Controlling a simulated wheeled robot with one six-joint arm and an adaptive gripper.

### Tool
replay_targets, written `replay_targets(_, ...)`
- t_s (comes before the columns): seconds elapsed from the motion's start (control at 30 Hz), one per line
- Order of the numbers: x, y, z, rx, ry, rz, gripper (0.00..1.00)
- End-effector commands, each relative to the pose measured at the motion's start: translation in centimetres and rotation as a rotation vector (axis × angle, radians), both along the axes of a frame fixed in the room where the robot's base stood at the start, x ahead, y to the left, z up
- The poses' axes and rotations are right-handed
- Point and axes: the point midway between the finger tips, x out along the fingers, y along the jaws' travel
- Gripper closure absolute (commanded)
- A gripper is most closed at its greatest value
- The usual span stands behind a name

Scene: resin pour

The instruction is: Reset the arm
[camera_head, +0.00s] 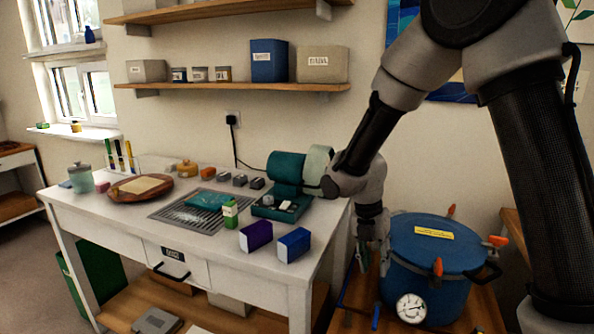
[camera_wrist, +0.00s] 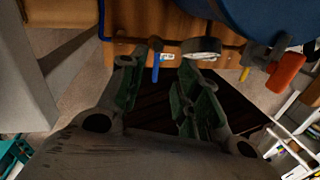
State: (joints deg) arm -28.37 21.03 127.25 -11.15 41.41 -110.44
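My gripper (camera_head: 374,258) hangs from my arm beside the left side of the blue pressure pot (camera_head: 440,240), over the edge of the small wooden stand (camera_head: 480,318). The pot's lid is on, with a yellow label and orange-handled clamps. Whether a finger touches the pot or stand is hard to tell.
The white workbench (camera_head: 215,255) at left holds a purple box (camera_head: 256,236), a blue box (camera_head: 293,244), a green bottle (camera_head: 230,214) and a teal machine (camera_head: 287,173). Blue-handled valves (camera_wrist: 155,67) stick out near the gripper. Shelves (camera_head: 240,87) line the wall above.

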Motion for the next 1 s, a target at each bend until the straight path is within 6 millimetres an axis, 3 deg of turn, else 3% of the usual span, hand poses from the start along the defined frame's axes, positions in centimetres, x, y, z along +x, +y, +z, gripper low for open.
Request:
replay_targets(0.27,-1.4,-0.6,-0.2,-0.048,-0.021,-0.319,0.67)
replay_targets(0.47,-3.8,-1.7,0.8,-0.110,-0.063,-0.717,0.67)
replay_targets(0.57,-5.4,-3.0,3.0,-0.128,-0.118,-1.026,0.67)
replay_targets(0.8,-10.9,-8.9,11.3,-0.061,-0.259,-1.943,0.67)
replay_targets(1.0,-15.7,-13.0,16.3,0.126,-0.299,-2.389,0.67)
